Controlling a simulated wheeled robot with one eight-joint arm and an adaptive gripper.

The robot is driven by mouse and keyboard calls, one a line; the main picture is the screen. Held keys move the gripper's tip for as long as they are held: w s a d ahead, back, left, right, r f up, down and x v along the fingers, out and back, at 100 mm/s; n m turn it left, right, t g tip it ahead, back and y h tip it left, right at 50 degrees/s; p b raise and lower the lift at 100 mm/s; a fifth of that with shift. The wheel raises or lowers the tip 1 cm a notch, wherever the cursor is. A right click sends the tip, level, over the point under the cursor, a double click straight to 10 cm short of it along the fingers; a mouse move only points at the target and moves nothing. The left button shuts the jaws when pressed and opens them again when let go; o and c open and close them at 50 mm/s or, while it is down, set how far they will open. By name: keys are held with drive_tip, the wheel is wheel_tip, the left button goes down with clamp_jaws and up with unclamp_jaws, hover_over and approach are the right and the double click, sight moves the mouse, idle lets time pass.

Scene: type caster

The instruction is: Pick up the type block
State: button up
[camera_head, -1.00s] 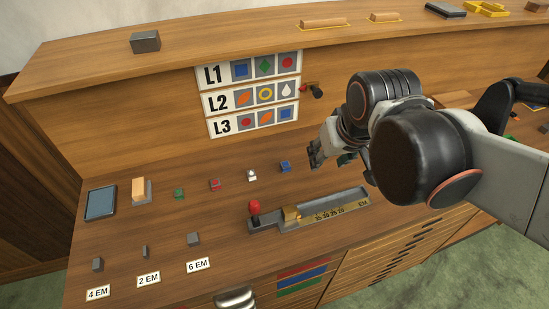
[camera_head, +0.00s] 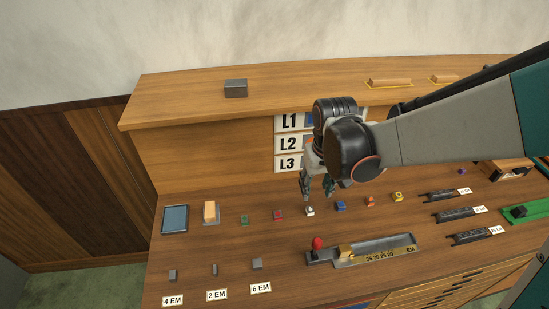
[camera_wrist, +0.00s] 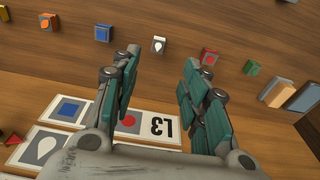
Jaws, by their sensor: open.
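Several small type blocks with coloured faces stand in a row on the wooden desk: green (camera_head: 244,220), red (camera_head: 278,215), white (camera_head: 310,211), blue (camera_head: 340,206), orange (camera_head: 370,201) and yellow (camera_head: 397,197). My gripper (camera_head: 318,190) is open and empty, pointing down just behind the white block. In the wrist view, the white block (camera_wrist: 158,46) shows between the open fingertips (camera_wrist: 162,60), beyond them and apart from them.
A picture chart (camera_head: 288,143) with rows L1, L2 and L3 is on the upright panel behind, partly hidden by my arm. A slotted metal rail (camera_head: 375,251) with a red knob (camera_head: 317,243) lies in front of the blocks. Grey spacers (camera_head: 257,264) stand at front left.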

drive_tip(key=b, duration=0.2)
hover_over(310, 209)
drive_tip(key=s, duration=0.1)
wheel_tip(310, 209, down, 7)
drive_tip(key=shift+d+f, duration=0.1)
drive_tip(key=shift+f, duration=0.1)
drive_tip(key=shift+w+f+b, duration=0.25)
drive_tip(key=shift+f+b, duration=0.25)
drive_tip(key=shift+f, duration=0.75)
drive_tip(key=shift+w+f+b, duration=0.25)
drive_tip(key=shift+f+b, duration=0.2)
drive_tip(key=shift+f, duration=0.8)
clamp_jaws()
